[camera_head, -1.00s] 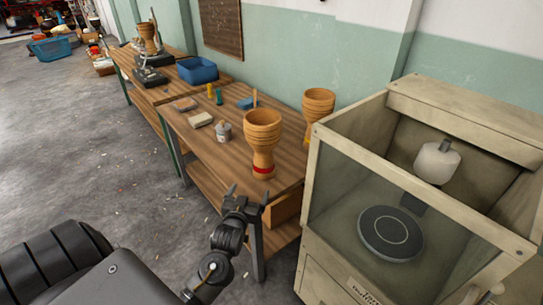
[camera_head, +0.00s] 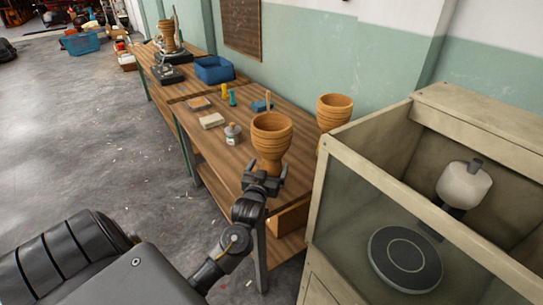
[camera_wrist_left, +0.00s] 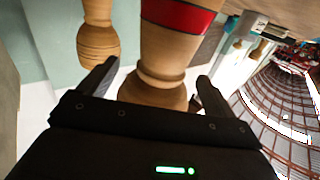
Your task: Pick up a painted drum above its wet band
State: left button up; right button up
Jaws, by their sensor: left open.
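The near goblet drum (camera_head: 271,138) is turned wood with a wide ribbed bowl and stands on the bench's near end. In the head view its lower part is hidden behind my left gripper (camera_head: 266,169). The left wrist view is upside down and shows the drum's narrow part (camera_wrist_left: 165,52) with a red band (camera_wrist_left: 178,14) nearer the bench. My left gripper (camera_wrist_left: 150,78) is open, its fingers on either side of the drum's waist, on the bowl side of the band. A second drum (camera_head: 333,109) stands behind to the right; it also shows in the left wrist view (camera_wrist_left: 97,42).
The wooden bench (camera_head: 222,155) holds a small pot (camera_head: 233,134), a pale block (camera_head: 212,120) and small bottles (camera_head: 229,96). A blue bin (camera_head: 214,70) stands farther back. A beige booth (camera_head: 330,190) with a round turntable (camera_head: 405,260) stands close on the right.

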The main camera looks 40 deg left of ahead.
pick_arm(q)
jog(key=shift+x, duration=2.7)
jog(key=shift+s+a+r, duration=0.15)
jog(key=shift+r, duration=0.15)
jog(key=c, duration=1.5)
